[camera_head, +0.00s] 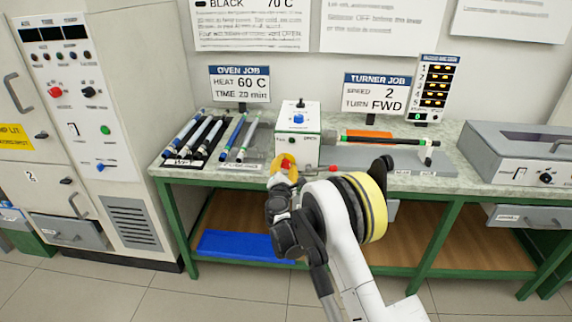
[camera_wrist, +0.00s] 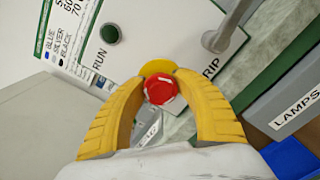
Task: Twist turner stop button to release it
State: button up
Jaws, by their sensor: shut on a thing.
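The stop button is a red mushroom head (camera_wrist: 161,88) on a yellow backing disc (camera_wrist: 158,69) in the wrist view. It sits on a white panel (camera_wrist: 185,28) of the turner. My gripper (camera_wrist: 160,80) has both yellow fingers closed around the red button, one on each side, with the fingertips against it. In the head view my gripper (camera_head: 284,168) is at the front of the white turner box (camera_head: 298,129), and a bit of the red button (camera_head: 286,163) shows between the fingers. Whether the button is pressed in cannot be told.
A dark green RUN button (camera_wrist: 109,33) and a grey lever (camera_wrist: 216,40) are on or near the panel. Rods lie on a rack (camera_head: 171,163) left of the turner. A rod with black ends (camera_head: 385,140) lies to the right. A grey oven-like box (camera_head: 500,150) stands farther right.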

jog(key=shift+m, duration=0.5)
jog(key=shift+c, duration=0.2)
jog(key=o, duration=1.3)
jog(key=shift+c, duration=0.2)
jog(key=s, duration=1.2)
jog(key=shift+a, duration=0.2)
